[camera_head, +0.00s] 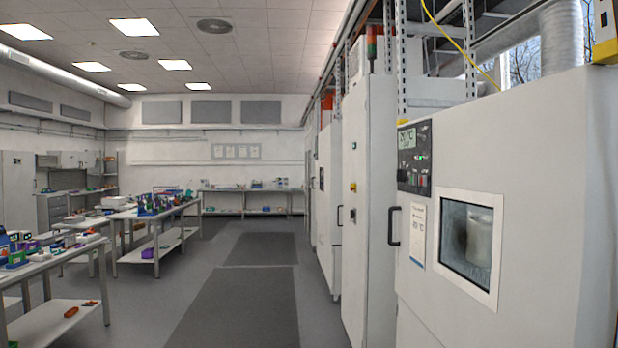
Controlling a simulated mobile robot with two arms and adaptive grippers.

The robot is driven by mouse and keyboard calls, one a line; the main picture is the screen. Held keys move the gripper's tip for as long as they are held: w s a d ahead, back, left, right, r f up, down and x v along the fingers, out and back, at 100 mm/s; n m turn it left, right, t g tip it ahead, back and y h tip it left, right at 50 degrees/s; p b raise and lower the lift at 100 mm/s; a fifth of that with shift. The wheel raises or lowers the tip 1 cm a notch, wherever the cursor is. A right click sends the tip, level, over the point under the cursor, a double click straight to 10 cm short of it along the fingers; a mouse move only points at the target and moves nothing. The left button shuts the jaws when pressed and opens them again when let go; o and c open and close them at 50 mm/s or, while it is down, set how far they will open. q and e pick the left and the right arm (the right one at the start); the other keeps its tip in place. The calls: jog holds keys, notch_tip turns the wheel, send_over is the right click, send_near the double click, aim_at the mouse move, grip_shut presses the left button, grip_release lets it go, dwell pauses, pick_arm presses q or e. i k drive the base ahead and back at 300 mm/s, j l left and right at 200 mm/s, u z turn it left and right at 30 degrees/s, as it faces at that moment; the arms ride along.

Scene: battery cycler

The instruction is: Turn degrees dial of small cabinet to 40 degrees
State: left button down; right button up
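A large white cabinet (545,190) with a square glass window (467,240) stands close on the right. Its dark control panel (414,157) has a small display and several small controls, too small to tell which one is a degrees dial. A paper label with a temperature print (418,233) is below the panel. A dark vertical handle (394,225) is at its left edge. I cannot tell from this view which cabinet is the small one. Neither of my grippers is in view.
Tall white cabinets (369,200) line the right side beyond the near one. Workbenches with small parts (55,262) stand on the left. Dark floor mats (245,305) lie along a clear aisle between them. A far bench (252,190) stands by the back wall.

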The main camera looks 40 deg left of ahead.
aim_at(400, 174)
jog(key=u, duration=0.85)
jog(key=i+j, duration=0.25)
jog(key=i, duration=0.15)
jog(key=i+j+z, duration=0.15)
jog(key=i, duration=0.3)
jog(key=j, duration=0.05)
